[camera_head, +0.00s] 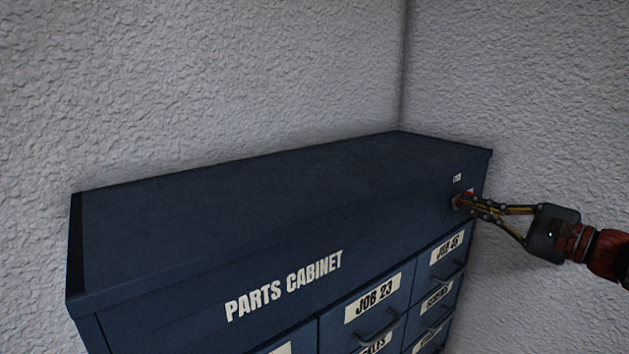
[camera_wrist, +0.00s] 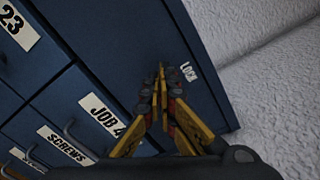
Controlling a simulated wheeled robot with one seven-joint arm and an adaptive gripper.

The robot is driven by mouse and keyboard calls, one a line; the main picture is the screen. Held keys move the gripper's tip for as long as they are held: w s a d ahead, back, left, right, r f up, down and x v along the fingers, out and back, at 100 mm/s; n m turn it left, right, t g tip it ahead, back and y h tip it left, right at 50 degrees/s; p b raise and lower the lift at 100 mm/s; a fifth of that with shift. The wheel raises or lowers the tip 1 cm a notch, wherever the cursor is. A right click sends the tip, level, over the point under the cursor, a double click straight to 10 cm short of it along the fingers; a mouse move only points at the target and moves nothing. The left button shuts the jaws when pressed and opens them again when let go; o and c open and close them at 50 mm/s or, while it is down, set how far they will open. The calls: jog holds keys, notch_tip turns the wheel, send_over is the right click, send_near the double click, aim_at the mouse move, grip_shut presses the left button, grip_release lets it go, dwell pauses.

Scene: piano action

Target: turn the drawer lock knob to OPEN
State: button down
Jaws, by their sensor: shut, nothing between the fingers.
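The red lock knob (camera_head: 458,201) is on the upper right front of the blue parts cabinet (camera_head: 250,215). My gripper (camera_head: 470,202) reaches in from the right, and its shut fingertips are at the knob, partly covering it. In the wrist view my gripper (camera_wrist: 160,85) has its fingertips together, beside the white LOCK label (camera_wrist: 189,75) on the cabinet face. The knob is hidden behind the fingers there. I cannot tell whether the fingertips touch the knob, nor which way the knob points.
Drawers labelled JOB 23 (camera_head: 373,297) and JOB 46 (camera_head: 448,247) sit below the knob, with protruding handles. Drawers below carry more labels, including SCREWS (camera_wrist: 66,146). Rough grey walls (camera_head: 540,90) stand close behind and right of the cabinet. Its top is bare.

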jog(key=shift+w+d+r+b, duration=0.2)
jog(key=shift+d+r+b, duration=0.1)
jog(key=shift+r, duration=0.1)
jog(key=shift+r, duration=0.1)
jog(key=shift+a, duration=0.1)
dwell(0.5)
jog(key=b+v, duration=0.1)
jog(key=v, duration=0.5)
jog(key=shift+s+r, duration=0.2)
jog(key=shift+r, duration=0.1)
jog(key=shift+a, duration=0.15)
